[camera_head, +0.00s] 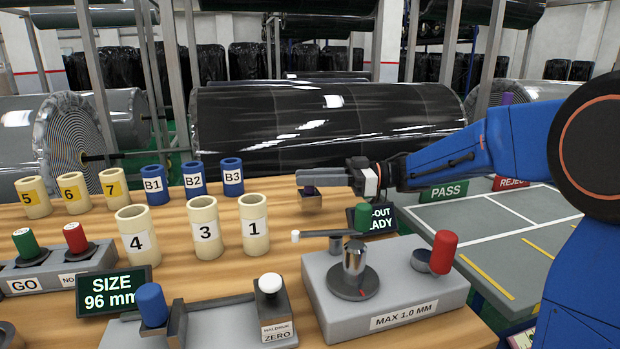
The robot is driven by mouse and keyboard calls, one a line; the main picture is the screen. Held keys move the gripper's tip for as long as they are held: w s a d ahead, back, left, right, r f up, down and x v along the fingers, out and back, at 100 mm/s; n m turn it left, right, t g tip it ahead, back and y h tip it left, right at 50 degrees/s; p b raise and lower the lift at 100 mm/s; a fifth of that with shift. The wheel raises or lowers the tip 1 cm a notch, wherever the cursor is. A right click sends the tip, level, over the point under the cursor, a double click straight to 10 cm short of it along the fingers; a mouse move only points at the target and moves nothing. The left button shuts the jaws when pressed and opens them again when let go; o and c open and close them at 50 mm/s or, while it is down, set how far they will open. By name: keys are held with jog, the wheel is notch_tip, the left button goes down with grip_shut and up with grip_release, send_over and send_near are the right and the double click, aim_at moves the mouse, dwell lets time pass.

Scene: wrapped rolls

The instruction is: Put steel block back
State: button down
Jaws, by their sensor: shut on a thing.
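My gripper (311,181) reaches in from the right over the far right part of the wooden table (290,218). It is shut on a small block, the steel block (310,200), just below the fingertips. The block looks dark on top and brownish below. The fingers hide part of it, and I cannot tell whether it touches the table.
A grey run-out gauge (385,290) with a metal spindle and red cap stands in front. Numbered cream rolls (205,232) and blue rolls (193,180) stand left. A SIZE 96 mm display (113,291) and a gauge with a white knob (270,284) are nearer.

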jog(key=shift+f, duration=0.5)
jog(key=shift+s+f, duration=0.1)
jog(key=shift+f, duration=0.1)
jog(key=c, duration=1.6)
grip_release()
jog(key=shift+f, duration=0.1)
jog(key=shift+d+r, duration=0.1)
jog(key=shift+r, duration=0.45)
jog(key=d, duration=0.4)
jog(key=w+d, duration=0.1)
jog(key=d, duration=0.6)
jog(key=shift+w+d+r, duration=0.15)
jog(key=shift+d+r, duration=0.1)
jog(key=shift+d, duration=0.15)
jog(key=shift+d, duration=0.1)
